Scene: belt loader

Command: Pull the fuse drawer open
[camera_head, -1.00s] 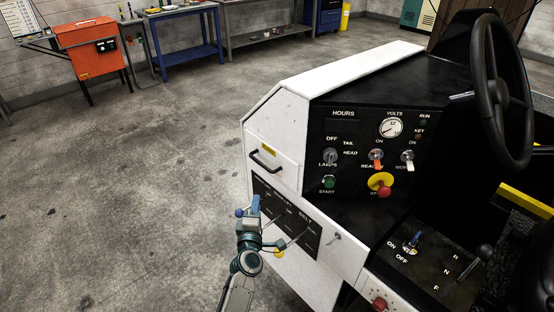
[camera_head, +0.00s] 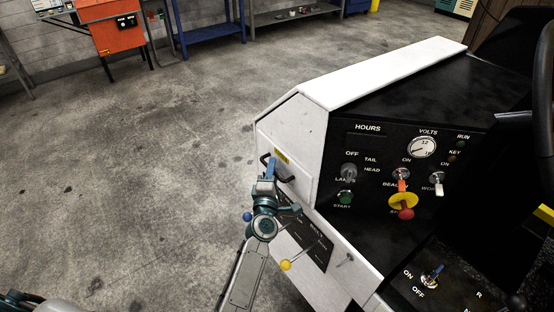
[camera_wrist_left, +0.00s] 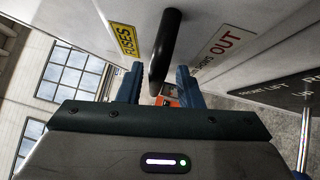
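The fuse drawer (camera_head: 301,181) is a white front in the side of the white and black console, and it looks flush with the panel. It has a black bar handle (camera_head: 287,179) and a yellow label, which reads FUSES in the left wrist view. My left gripper (camera_head: 270,168) is at the handle and partly hides it. In the left wrist view the handle (camera_wrist_left: 165,45) comes down between the two blue fingers (camera_wrist_left: 159,84), with a gap on each side. The left gripper is open.
Below the drawer is a black lever panel (camera_head: 312,246) with a yellow-knobbed lever (camera_head: 286,265) close to my left arm. The switch panel (camera_head: 400,165) faces right of the drawer. Open concrete floor (camera_head: 150,180) lies to the left.

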